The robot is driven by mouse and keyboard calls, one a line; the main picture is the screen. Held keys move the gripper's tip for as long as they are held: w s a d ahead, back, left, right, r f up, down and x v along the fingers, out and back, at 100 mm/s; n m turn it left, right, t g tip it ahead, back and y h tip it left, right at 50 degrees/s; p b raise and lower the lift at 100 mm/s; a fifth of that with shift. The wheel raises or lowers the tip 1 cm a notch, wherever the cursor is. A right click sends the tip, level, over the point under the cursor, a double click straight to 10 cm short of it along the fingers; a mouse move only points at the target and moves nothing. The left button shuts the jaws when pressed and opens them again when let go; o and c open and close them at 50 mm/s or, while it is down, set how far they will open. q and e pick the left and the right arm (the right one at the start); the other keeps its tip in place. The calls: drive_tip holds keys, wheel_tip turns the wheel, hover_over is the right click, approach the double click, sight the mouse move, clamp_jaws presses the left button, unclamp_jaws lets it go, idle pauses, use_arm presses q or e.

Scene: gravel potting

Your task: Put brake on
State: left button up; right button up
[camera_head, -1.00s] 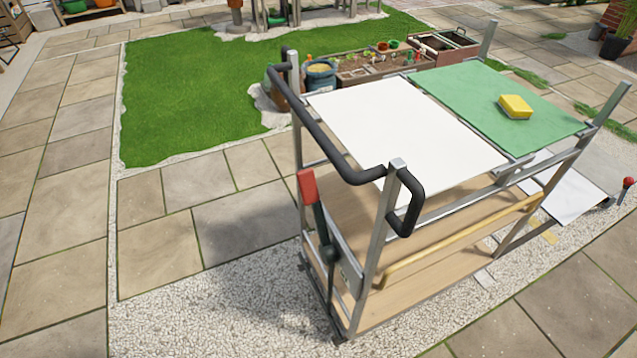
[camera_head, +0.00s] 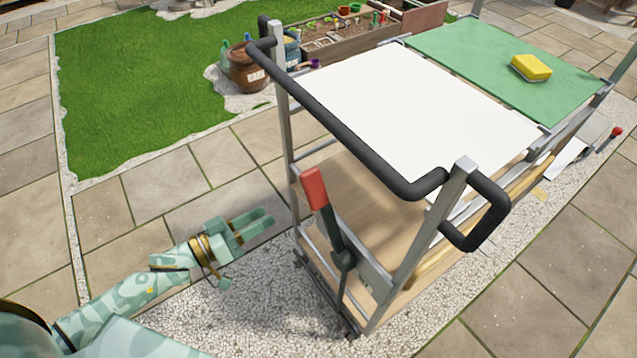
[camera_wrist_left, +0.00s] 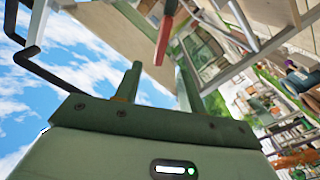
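The brake lever with a red grip (camera_head: 314,188) and dark shaft (camera_head: 330,232) stands on the near left side of the metal cart (camera_head: 455,190). It leans slightly, with its grip up. My left gripper (camera_head: 268,221) is left of the lever in the head view, apart from it, with its fingers pointing toward the cart. The fingers are spread with nothing between them. In the left wrist view, the red grip (camera_wrist_left: 164,38) shows beyond and between the open fingers (camera_wrist_left: 160,88). My right gripper is not in view.
The cart has a black handlebar (camera_head: 350,140), a white top panel (camera_head: 410,105) and a green panel (camera_head: 500,60) bearing a yellow sponge (camera_head: 531,67). A lower wooden shelf (camera_head: 370,205) is below. Gravel and paving (camera_head: 160,195) around the cart's left side are open.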

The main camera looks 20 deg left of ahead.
sight(323, 183)
use_arm(q)
drive_tip(key=b+x, duration=0.3)
drive_tip(key=x, duration=1.2)
drive_tip(key=shift+w+f, duration=0.1)
drive_tip(key=shift+f, duration=0.05)
drive_tip(key=shift+w, duration=0.1)
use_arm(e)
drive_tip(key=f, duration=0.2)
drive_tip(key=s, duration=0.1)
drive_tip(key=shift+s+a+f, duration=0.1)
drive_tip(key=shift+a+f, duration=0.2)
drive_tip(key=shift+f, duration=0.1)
use_arm(q)
clamp_jaws()
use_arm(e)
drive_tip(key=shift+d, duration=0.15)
